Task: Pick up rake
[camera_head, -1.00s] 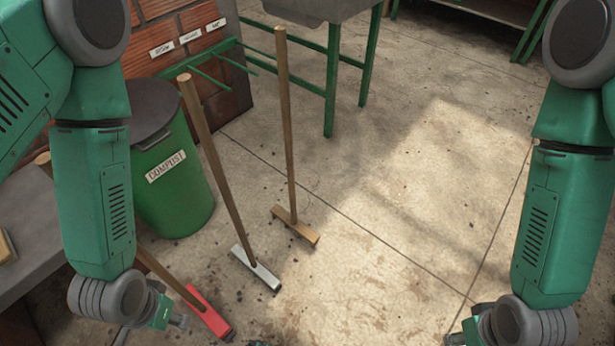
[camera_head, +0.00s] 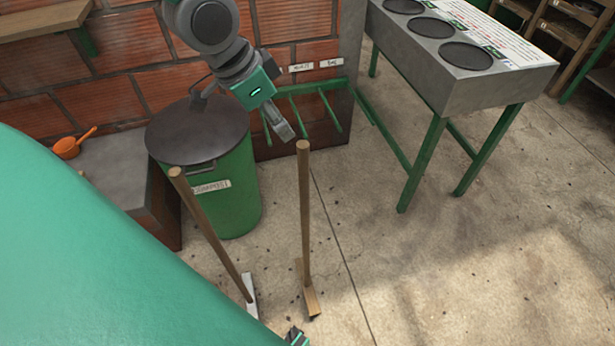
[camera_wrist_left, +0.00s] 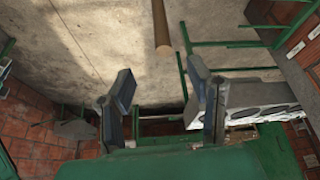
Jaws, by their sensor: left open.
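Two long-handled tools stand upright on the floor in the head view: one with a wooden head (camera_head: 305,220) and one with a grey head (camera_head: 212,232). I cannot tell for sure which is the rake. My left gripper (camera_head: 285,132) is open and empty, just up and left of the top of the wooden-headed tool's handle. In the left wrist view, the open fingers (camera_wrist_left: 160,72) point towards a wooden handle (camera_wrist_left: 161,28), which lies beyond the fingertips and apart from them. My right gripper is not clearly seen.
A green compost bin (camera_head: 235,190) with a dark lid stands behind the tools. A green rack (camera_head: 318,105) is on the brick wall. A grey table with round openings (camera_head: 470,85) stands at the right. The floor (camera_head: 420,270) at the lower right is clear.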

